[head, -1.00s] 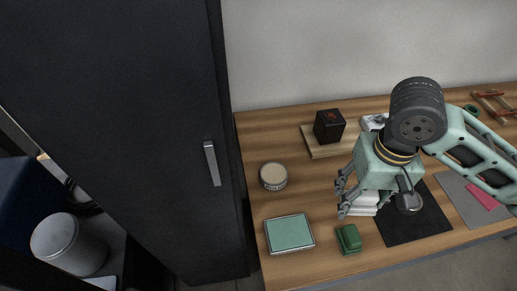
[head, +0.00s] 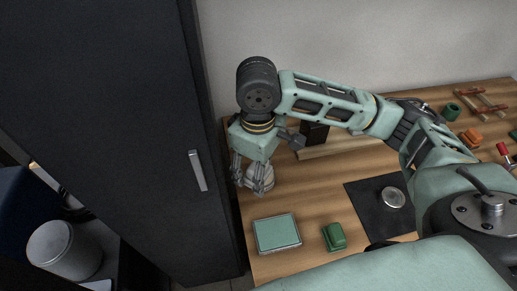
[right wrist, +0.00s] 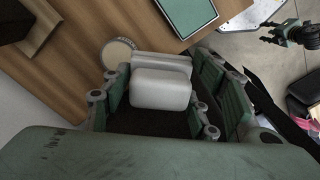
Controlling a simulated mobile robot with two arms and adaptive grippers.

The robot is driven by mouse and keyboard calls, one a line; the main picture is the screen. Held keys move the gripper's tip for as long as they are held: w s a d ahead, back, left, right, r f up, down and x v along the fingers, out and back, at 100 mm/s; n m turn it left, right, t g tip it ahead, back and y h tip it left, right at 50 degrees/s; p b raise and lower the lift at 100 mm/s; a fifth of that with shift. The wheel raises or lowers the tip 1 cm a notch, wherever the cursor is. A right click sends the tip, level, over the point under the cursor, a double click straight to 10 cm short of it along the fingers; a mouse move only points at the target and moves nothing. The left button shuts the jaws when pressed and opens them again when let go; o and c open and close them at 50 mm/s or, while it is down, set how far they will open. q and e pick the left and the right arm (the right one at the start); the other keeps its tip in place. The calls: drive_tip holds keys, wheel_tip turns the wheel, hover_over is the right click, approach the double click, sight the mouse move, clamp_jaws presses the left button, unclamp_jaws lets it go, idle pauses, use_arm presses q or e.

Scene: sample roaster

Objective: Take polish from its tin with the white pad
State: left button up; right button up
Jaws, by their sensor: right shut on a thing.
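My right gripper (head: 254,188) is shut on the white pad (right wrist: 160,88), a rounded white block that fills the space between its fingers in the right wrist view. The gripper is at the left end of the table, at the round polish tin. The tin (right wrist: 118,54) shows its tan top and pale printed side just beyond the pad in the right wrist view. In the head view the fingers cover much of that spot, and I cannot tell whether pad and tin touch. My left gripper (right wrist: 284,33) hangs away from the table, its fingers apart and empty.
A green-topped flat box (head: 277,233) and a small green block (head: 334,237) lie near the front edge. A round metal lid (head: 393,197) lies on the black mat (head: 372,212). A dark box (head: 313,134) stands behind my arm. A dark cabinet (head: 110,130) borders the left.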

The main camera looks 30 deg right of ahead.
drive_tip(key=n, duration=0.1)
drive_tip(key=w+n+p, duration=0.1)
drive_tip(key=n, duration=0.1)
drive_tip(key=shift+w, duration=0.25)
drive_tip(key=n, duration=0.1)
drive_tip(key=w+n+p, duration=0.1)
drive_tip(key=n, duration=0.1)
drive_tip(key=shift+w+d+f, duration=0.1)
drive_tip(key=shift+w+f, duration=0.1)
drive_tip(key=shift+f, duration=0.15)
drive_tip(key=w+d+f+n, duration=0.1)
drive_tip(key=f+n, duration=0.3)
drive_tip(key=n, duration=0.3)
drive_tip(key=w+d+f+n+p, duration=0.1)
drive_tip(key=w+d+f+n, duration=0.1)
drive_tip(key=f+n, duration=0.2)
drive_tip(key=w+d+f+n+p, duration=0.1)
drive_tip(key=f+n, duration=0.3)
drive_tip(key=n, duration=0.5)
drive_tip(key=shift+w+d+f+n, duration=0.15)
drive_tip(key=shift+w+d+n, duration=0.25)
drive_tip(key=shift+w+d, duration=0.25)
drive_tip(key=shift+f, duration=0.45)
drive_tip(key=shift+f+p, duration=0.1)
drive_tip(key=shift+p, duration=0.2)
idle(1.2)
